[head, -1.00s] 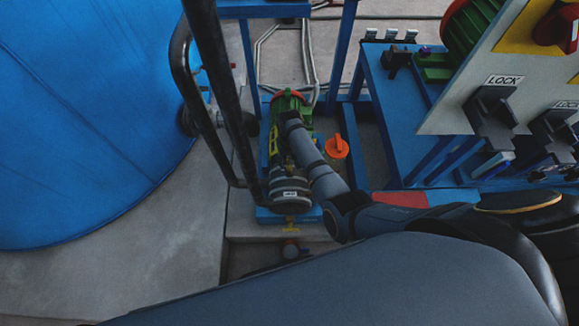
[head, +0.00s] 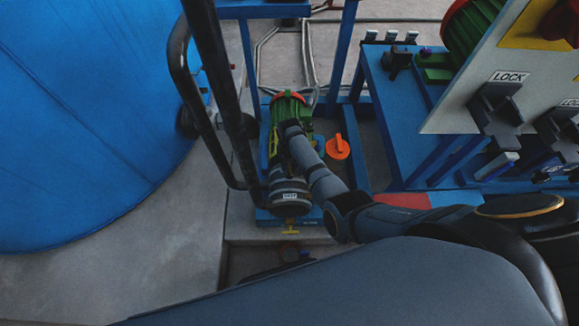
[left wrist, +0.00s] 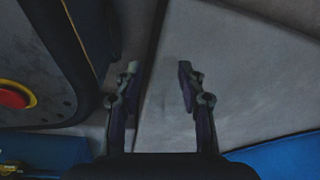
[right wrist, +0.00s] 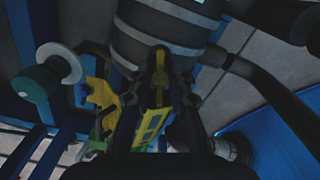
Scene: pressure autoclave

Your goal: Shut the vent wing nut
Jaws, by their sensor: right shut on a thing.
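In the right wrist view a small yellow upright piece, the vent wing nut (right wrist: 160,62), stands between the fingertips of my right gripper (right wrist: 159,82), in front of a dark banded cylinder (right wrist: 168,22). The right gripper is shut on it; the fingers are dark and their contact is hard to see. In the head view my right arm reaches over the green motor, and its hand is mostly hidden beside the labelled cylinder (head: 289,196). A small yellow T-shaped part (head: 291,228) shows below that cylinder. My left gripper (left wrist: 158,68) is open and empty above grey floor.
Black pipes (head: 245,150) run close left of the cylinder, before a large blue vessel (head: 80,120). An orange knob (head: 338,147) stands to the right of my arm. A blue bench (head: 405,110) and lock panel stand further right. A red button (left wrist: 15,96) shows left of my left gripper.

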